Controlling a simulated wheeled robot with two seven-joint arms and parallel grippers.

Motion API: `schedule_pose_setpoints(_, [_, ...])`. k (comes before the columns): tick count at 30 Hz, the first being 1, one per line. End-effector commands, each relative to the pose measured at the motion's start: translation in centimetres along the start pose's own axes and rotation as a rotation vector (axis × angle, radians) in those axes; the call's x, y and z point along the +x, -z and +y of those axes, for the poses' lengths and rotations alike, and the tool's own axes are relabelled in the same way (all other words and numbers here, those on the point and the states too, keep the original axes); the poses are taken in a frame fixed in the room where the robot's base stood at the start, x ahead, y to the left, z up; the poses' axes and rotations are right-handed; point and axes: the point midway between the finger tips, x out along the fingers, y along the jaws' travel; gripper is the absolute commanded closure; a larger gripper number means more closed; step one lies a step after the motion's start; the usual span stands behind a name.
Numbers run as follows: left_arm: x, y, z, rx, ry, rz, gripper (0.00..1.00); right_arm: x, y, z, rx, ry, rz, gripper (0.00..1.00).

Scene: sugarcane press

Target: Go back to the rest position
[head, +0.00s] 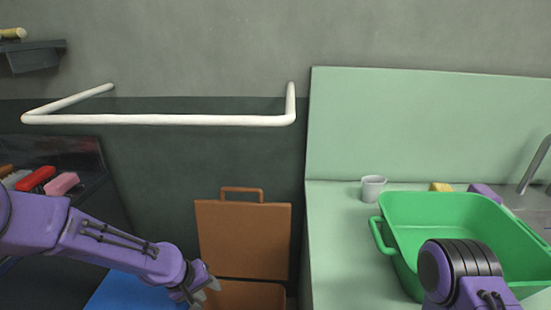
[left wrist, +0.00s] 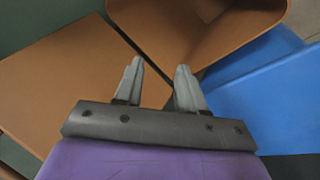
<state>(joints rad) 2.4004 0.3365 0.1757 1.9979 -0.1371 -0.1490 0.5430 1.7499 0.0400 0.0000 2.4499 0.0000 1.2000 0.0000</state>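My left arm comes in from the left in the head view, and its gripper (head: 203,290) is low, in front of a brown box with a raised lid (head: 243,238). In the left wrist view the gripper's two grey fingers (left wrist: 160,82) stand apart with nothing between them. The brown box (left wrist: 70,75) lies beyond the fingertips there. Of my right arm only a purple and black part shows, at the lower right of the head view, in front of the green tub. My right gripper is out of the picture.
A green tub (head: 398,243) with handle stands on the pale green counter (head: 335,255), near a small grey cup (head: 373,188) and a faucet (head: 535,165). A white rail (head: 200,120) juts from the wall. A blue surface (head: 125,292) lies below my left arm.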

Motion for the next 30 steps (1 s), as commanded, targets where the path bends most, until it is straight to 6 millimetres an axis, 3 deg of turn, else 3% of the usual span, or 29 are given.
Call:
schedule_pose_setpoints(2, [0.4, 0.6, 0.0, -0.022, -0.056, 0.126, 0.60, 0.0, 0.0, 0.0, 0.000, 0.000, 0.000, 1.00])
schedule_pose_setpoints(5, [2.1, -1.0, -3.6, -0.064, -0.026, 0.276, 0.60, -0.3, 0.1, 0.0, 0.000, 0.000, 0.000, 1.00])
schedule_pose_setpoints(8, [3.2, -5.1, -10.5, -0.088, 0.112, 0.389, 0.60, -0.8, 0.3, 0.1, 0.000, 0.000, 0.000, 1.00])
schedule_pose_setpoints(9, [3.1, -7.3, -13.6, -0.086, 0.187, 0.418, 0.60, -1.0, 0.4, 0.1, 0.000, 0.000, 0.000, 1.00])
schedule_pose_setpoints(12, [1.9, -12.6, -19.9, -0.064, 0.352, 0.428, 0.60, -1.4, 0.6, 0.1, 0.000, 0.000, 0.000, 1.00])
schedule_pose_setpoints(15, [0.9, -17.3, -23.8, -0.038, 0.458, 0.361, 0.60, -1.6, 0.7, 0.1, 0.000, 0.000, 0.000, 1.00])
schedule_pose_setpoints(18, [0.6, -20.4, -25.8, -0.012, 0.511, 0.286, 0.60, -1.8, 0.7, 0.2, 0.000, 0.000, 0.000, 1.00])
schedule_pose_setpoints(21, [0.7, -21.7, -26.5, -0.008, 0.527, 0.257, 0.60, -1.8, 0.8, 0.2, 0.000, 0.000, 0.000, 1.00])
schedule_pose_setpoints(30, [0.8, -21.7, -26.5, -0.010, 0.525, 0.257, 0.60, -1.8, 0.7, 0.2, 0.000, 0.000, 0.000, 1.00])
